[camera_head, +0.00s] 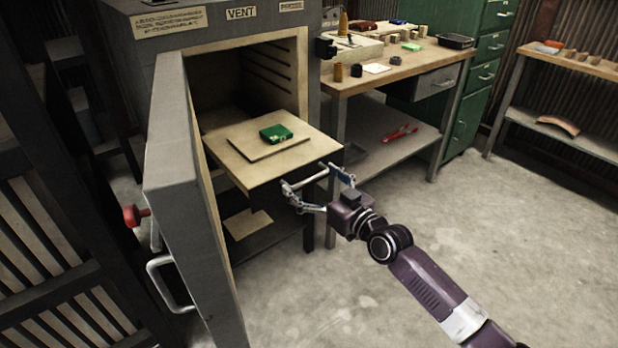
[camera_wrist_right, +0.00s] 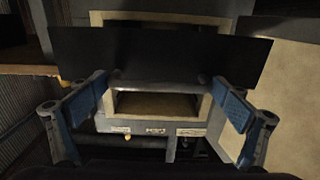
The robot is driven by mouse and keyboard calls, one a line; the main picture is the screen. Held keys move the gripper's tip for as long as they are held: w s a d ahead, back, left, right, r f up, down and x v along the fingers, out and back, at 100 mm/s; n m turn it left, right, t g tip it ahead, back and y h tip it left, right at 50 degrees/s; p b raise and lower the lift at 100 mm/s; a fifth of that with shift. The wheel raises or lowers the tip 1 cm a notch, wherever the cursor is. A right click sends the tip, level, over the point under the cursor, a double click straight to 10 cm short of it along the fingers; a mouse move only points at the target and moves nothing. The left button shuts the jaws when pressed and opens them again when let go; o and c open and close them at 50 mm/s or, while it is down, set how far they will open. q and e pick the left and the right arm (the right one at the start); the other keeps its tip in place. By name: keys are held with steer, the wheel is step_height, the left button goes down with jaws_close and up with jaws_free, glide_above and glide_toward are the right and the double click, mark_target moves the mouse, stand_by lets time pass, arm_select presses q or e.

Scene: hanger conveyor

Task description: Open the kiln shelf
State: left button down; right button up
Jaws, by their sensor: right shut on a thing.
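The kiln shelf (camera_head: 262,181) is a pale board with a dark front edge. It sticks out of the front of the grey kiln (camera_head: 238,29), whose door (camera_head: 185,170) stands open to the left. A flat plate with a green block (camera_head: 276,133) on it lies on the shelf. My right gripper (camera_head: 314,182) is at the shelf's front edge, its fingers spread wide and shut on the shelf handle (camera_head: 308,179). In the right wrist view the dark shelf front (camera_wrist_right: 160,55) and the handle bar (camera_wrist_right: 160,82) show between the blue finger pads. My left gripper is out of view.
A workbench (camera_head: 400,68) with small items stands right of the kiln, with red tongs (camera_head: 400,132) on its lower shelf. A green cabinet (camera_head: 480,75) and another bench (camera_head: 585,63) stand farther right. The floor (camera_head: 500,230) in front is clear.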

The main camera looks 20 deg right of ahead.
steer(key=shift+d, duration=0.1)
steer(key=o, duration=1.4)
steer(key=shift+s, duration=0.15)
steer(key=v, duration=1.1)
steer(key=shift+s+d, duration=0.2)
steer(key=shift+s, duration=0.1)
